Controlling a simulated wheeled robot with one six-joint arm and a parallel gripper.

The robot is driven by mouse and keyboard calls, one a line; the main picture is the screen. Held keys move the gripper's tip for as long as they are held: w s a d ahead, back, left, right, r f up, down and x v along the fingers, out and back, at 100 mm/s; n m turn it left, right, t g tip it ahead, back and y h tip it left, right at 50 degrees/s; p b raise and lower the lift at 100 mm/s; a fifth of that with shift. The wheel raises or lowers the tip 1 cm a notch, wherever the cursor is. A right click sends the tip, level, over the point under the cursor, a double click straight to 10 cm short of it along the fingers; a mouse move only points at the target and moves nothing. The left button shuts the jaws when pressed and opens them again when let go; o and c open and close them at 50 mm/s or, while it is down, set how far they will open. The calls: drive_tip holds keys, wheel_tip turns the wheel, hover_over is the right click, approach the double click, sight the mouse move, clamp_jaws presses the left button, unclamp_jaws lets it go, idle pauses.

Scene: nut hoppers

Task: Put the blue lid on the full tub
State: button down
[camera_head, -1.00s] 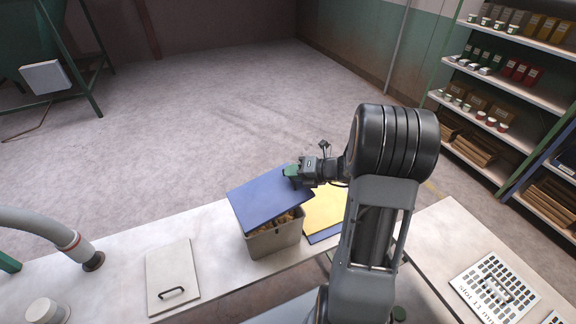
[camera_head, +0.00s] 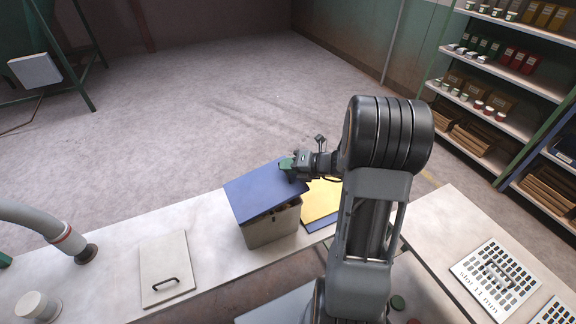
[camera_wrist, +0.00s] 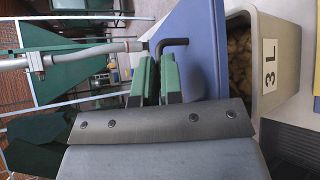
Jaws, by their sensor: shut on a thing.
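The blue lid (camera_head: 264,192) is over the tub (camera_head: 272,228), covering most of its mouth and lying askew to it. A gap along the right side shows brown nuts inside. The gripper's green fingers (camera_wrist: 155,80) also show in the wrist view.
A yellow and blue panel (camera_head: 322,202) lies right of the tub. A pale lid with a black handle (camera_head: 166,270) lies left on the bench (camera_head: 205,215). A grey pipe (camera_head: 45,228) stands further left. Shelves (camera_head: 490,95) stand at the far right.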

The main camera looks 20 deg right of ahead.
drive_tip(key=shift+f+b, duration=1.5)
drive_tip(key=shift+f, duration=0.2)
drive_tip(key=shift+f+b, duration=0.6)
drive_tip(key=shift+f, duration=0.75)
drive_tip(key=c, duration=1.2)
unclamp_jaws()
drive_tip(key=v, duration=1.4)
